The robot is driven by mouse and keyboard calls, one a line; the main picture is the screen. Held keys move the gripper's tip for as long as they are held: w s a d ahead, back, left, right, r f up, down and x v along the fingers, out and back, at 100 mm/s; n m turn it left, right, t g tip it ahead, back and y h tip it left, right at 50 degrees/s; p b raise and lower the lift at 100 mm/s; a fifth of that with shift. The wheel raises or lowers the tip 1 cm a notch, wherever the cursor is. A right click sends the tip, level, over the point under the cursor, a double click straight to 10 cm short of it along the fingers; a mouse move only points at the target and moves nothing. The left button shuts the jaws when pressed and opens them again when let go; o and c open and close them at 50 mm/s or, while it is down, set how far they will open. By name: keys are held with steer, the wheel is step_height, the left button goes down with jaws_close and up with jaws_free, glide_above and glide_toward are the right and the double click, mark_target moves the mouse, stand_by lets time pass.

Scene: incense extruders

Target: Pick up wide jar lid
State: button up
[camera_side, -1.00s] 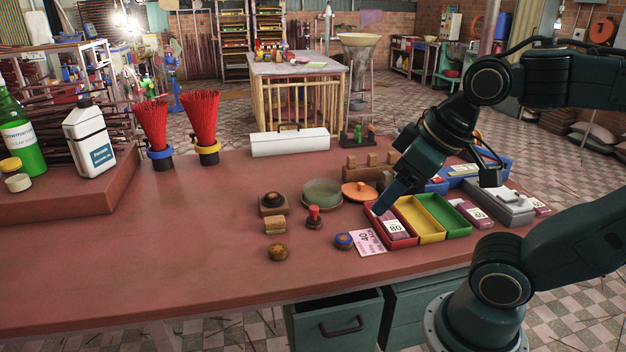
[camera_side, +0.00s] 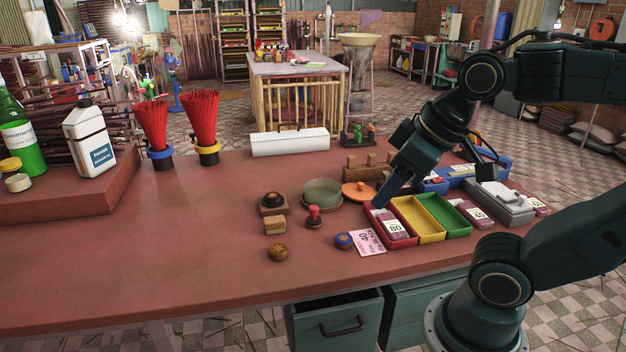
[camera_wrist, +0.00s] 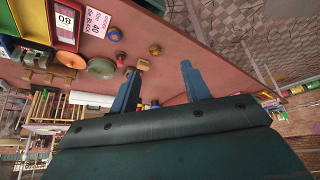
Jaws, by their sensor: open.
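An orange round lid with a small knob (camera_side: 360,191) lies on the table beside a wide, low greenish glass jar (camera_side: 323,193); I take it for the wide jar lid. The lid also shows in the wrist view (camera_wrist: 70,60), left of the jar (camera_wrist: 101,68).
Red (camera_side: 400,240), yellow (camera_side: 421,232) and green (camera_side: 455,228) bins stand right of the lid. A wooden block rack (camera_side: 365,174) stands behind it. The table's left middle is clear.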

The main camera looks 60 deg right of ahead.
steer(key=w+d+r+n+g+h, duration=0.1)
steer(key=w+d+r+n+g, duration=0.2)
steer(key=w+d+n, duration=1)
steer(key=w+d+f+n+g, duration=0.1)
steer(key=w+d+f, duration=0.2)
steer(key=d, duration=0.6)
steer(key=w+d+f+n, duration=0.2)
steer(key=d+f, duration=0.4)
steer(key=d, duration=0.3)
steer(key=w+d+f+n+g+y, duration=0.1)
steer(key=w+d+f, duration=0.2)
steer(key=d, duration=0.7)
step_height(320, 180, down, 2)
steer(key=shift+w+f+n+g, duration=0.2)
steer(key=shift+w+n+g, duration=0.1)
steer(key=shift+w, duration=0.05)
steer(key=shift+f, duration=0.1)
glide_above(360, 183)
steer(key=shift+f, duration=4.2)
steer(key=shift+s, duration=0.1)
